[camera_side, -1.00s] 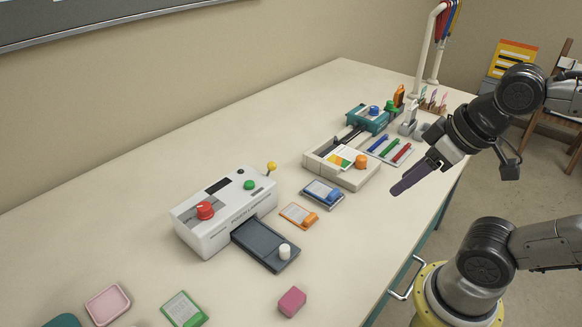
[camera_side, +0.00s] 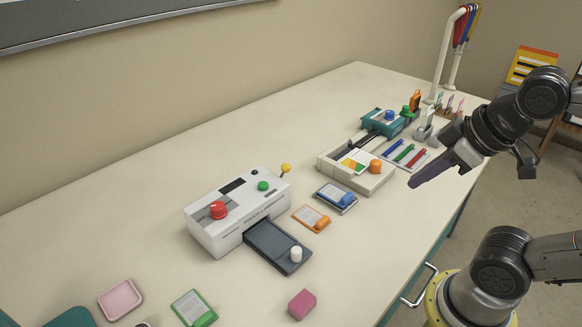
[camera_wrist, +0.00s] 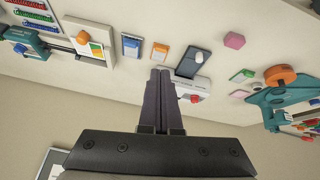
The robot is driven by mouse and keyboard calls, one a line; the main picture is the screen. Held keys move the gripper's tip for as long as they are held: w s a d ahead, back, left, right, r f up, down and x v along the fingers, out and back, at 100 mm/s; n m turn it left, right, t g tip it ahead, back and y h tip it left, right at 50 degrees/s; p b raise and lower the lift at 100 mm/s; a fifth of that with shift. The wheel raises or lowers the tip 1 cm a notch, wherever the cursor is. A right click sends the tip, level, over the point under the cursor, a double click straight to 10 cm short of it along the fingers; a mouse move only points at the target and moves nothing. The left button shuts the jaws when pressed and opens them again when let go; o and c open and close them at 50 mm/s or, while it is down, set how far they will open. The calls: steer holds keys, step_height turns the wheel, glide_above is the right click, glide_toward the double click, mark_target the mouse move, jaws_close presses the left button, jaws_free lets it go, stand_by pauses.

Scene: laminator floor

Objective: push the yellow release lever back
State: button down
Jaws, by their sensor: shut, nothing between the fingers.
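The yellow release lever (camera_side: 286,168) is a yellow ball on a thin stalk at the right end of the white laminator (camera_side: 215,236), standing up above its top. My gripper (camera_side: 413,185) is shut and empty. It hangs in the air well to the right of the lever, apart from everything. In the wrist view my gripper (camera_wrist: 160,71) shows closed fingers pointing toward the bench. The laminator (camera_wrist: 214,91) is partly behind the fingers there, and I cannot make out the lever in that view.
The laminator carries a red knob (camera_side: 218,210), a green button (camera_side: 263,186) and a dark front tray (camera_side: 270,245). Blue (camera_side: 338,196) and orange (camera_side: 312,218) cards lie nearby. A cream device (camera_side: 350,176) stands between lever and gripper. Bench behind the laminator is clear.

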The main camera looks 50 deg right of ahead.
steer(key=w+r+n+h, duration=0.1)
steer(key=w+r+n, duration=0.2)
steer(key=w+n, duration=0.7)
steer(key=w+a+f+n+g, duration=0.1)
steer(key=w+a+f, duration=0.1)
steer(key=w, duration=0.3)
steer(key=w+a+f+n, duration=0.1)
steer(key=w+f, duration=0.4)
steer(key=w, duration=0.1)
steer(key=shift+w+a+g, duration=0.3)
steer(key=shift+a+g, duration=0.05)
steer(key=shift+g, duration=0.05)
